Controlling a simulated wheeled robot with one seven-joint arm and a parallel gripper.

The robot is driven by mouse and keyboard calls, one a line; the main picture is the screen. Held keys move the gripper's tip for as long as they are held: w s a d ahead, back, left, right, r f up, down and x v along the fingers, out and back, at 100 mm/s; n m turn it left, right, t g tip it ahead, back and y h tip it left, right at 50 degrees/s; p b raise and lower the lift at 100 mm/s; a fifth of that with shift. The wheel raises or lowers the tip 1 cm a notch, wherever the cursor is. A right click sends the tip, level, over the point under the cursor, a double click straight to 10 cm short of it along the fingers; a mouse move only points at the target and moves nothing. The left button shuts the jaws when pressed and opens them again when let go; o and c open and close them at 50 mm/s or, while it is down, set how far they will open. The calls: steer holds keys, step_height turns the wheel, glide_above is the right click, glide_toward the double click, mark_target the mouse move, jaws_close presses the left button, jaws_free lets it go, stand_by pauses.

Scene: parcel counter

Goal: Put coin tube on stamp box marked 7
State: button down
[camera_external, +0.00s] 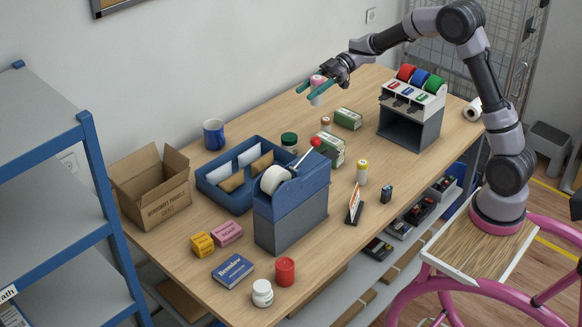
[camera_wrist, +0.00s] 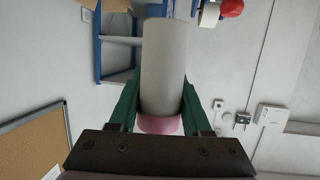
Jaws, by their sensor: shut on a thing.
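My gripper (camera_external: 318,88) is raised above the far part of the table, its green fingers shut on the coin tube (camera_external: 316,99). The tube is pale grey with a pink end, which is at the top in the external view. In the wrist view the tube (camera_wrist: 163,65) sits between the fingers (camera_wrist: 158,112), its pink end nearest the palm. Green and white boxes, which look like the stamp boxes, stand below: one (camera_external: 348,118) farther right, and two close together (camera_external: 325,138) (camera_external: 333,158). I cannot read a 7 on any.
A small pink-topped tube (camera_external: 325,123) and a green-lidded jar (camera_external: 289,140) stand near the boxes. A yellow-topped tube (camera_external: 361,172) is nearer the front. A grey rack with coloured rolls (camera_external: 412,118) is to the right; a blue tape dispenser (camera_external: 292,205) is to the left.

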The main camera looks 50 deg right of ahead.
step_height(320, 180, down, 29)
steer(key=d, duration=0.1)
steer(key=shift+f, duration=0.15)
steer(key=shift+d+f, duration=0.1)
steer(key=shift+f, duration=0.15)
steer(key=shift+c, duration=1.8)
jaws_free()
